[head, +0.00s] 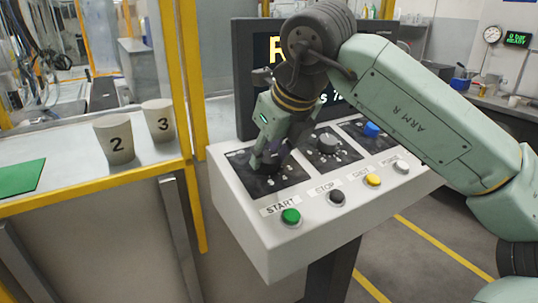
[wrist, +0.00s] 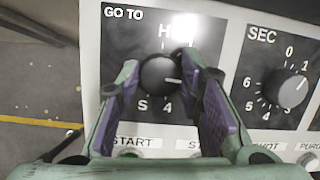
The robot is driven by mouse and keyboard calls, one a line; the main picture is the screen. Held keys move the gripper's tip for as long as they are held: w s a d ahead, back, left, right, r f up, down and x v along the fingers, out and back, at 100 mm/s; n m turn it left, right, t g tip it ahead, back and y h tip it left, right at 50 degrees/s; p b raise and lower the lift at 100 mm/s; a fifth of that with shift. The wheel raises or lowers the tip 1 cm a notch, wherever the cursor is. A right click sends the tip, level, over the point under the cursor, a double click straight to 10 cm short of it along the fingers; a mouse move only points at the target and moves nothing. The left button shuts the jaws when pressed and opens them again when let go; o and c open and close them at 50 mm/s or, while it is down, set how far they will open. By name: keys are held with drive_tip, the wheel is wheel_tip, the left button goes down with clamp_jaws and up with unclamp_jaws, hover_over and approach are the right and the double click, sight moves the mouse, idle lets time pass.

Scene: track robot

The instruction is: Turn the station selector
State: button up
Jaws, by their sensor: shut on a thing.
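The station selector is a round black knob (wrist: 160,78) on a black panel marked GO TO, on the left of the sloped console. In the wrist view it sits between the two purple-padded fingers of my gripper (head: 262,162), which is shut on it. Its white pointer line points right. In the head view my gripper covers the knob.
The SEC dial (head: 328,143) is just right of my gripper. Green START (head: 291,216), black STOP (head: 337,197), yellow (head: 373,180) and white (head: 401,167) buttons line the front edge. A screen stands behind, partly hidden by my arm. Cups 2 (head: 114,140) and 3 (head: 158,118) stand left.

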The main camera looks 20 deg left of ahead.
drive_tip(key=n+g, duration=0.1)
drive_tip(key=n, duration=0.3)
drive_tip(key=shift+d+r+n+y, duration=0.1)
drive_tip(key=shift+n+y, duration=0.2)
drive_tip(key=shift+n, duration=0.1)
drive_tip(key=n+g+p, duration=0.1)
drive_tip(key=n, duration=0.3)
drive_tip(key=shift+w+n+p, duration=0.1)
drive_tip(key=shift+n+p, duration=0.2)
drive_tip(key=shift+p, duration=0.1)
drive_tip(key=n+g+p, duration=0.1)
drive_tip(key=n, duration=0.4)
drive_tip(key=shift+n+g+p, duration=0.3)
drive_tip(key=shift+g+p, duration=0.1)
drive_tip(key=shift+n+g+h+p, duration=0.35)
drive_tip(key=shift+n+p, duration=0.25)
drive_tip(key=shift+n, duration=1.4)
drive_tip(key=o, duration=1.1)
drive_tip(key=shift+o, duration=0.2)
